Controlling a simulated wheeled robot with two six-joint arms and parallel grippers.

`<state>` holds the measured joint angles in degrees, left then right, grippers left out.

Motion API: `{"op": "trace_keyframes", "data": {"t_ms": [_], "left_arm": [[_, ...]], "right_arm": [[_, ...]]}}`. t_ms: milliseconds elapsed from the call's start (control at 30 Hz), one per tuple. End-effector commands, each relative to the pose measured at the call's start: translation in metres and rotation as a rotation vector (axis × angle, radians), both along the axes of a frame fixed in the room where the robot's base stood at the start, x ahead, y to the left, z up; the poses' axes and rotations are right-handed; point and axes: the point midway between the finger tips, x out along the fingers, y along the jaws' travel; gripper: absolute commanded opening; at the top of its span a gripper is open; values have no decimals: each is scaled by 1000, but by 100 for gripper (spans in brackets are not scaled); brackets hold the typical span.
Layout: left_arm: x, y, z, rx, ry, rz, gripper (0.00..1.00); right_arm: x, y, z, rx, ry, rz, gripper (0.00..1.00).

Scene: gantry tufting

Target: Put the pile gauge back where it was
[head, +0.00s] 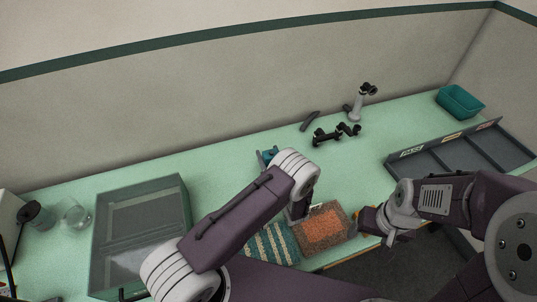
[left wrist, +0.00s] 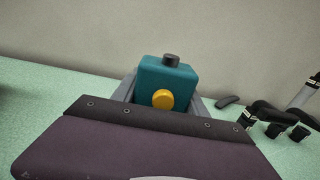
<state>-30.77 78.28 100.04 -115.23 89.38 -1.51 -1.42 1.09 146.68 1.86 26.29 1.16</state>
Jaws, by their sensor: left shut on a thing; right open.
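The pile gauge, a teal block with a yellow round knob and a black cap, shows upright in the left wrist view (left wrist: 165,82). My left gripper (left wrist: 163,95) is shut on it, with a grey finger at each side. In the head view a bit of the teal gauge (head: 269,156) shows past my left arm, which hides most of that gripper. I cannot tell whether the gauge touches the table. My right gripper (head: 372,222) is open near the front edge, right of the orange sample; its fingertips are hard to make out.
A striped teal-and-cream sample (head: 270,245) and an orange sample (head: 322,230) lie at the front. A grey clear-sided bin (head: 140,225) stands left. Black fittings (head: 335,134) and a grey stand (head: 356,105) are behind. A divided tray (head: 455,155) and a teal bin (head: 460,101) are right.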

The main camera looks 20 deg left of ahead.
Motion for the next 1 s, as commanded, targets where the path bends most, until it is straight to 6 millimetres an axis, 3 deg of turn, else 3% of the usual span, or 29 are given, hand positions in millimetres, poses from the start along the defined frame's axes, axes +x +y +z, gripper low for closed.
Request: {"op": "trace_keyframes", "data": {"t_ms": [33, 67, 100, 500, 1000], "left_arm": [[0, 0, -3, 0, -2, 0, 0], [0, 0, -2, 0, 0, 0, 59], [0, 0, -1, 1, 1, 0, 70], [-1, -1, 4, 1, 1, -1, 72], [-85, -59, 0, 0, 0, -4, 72]], "right_arm": [[0, 0, -4, 0, 0, 0, 72], [0, 0, -2, 0, 0, 0, 72], [0, 0, -2, 0, 0, 0, 72], [0, 0, 4, 0, 0, 0, 72], [0, 0, -23, 0, 0, 0, 72]]}}
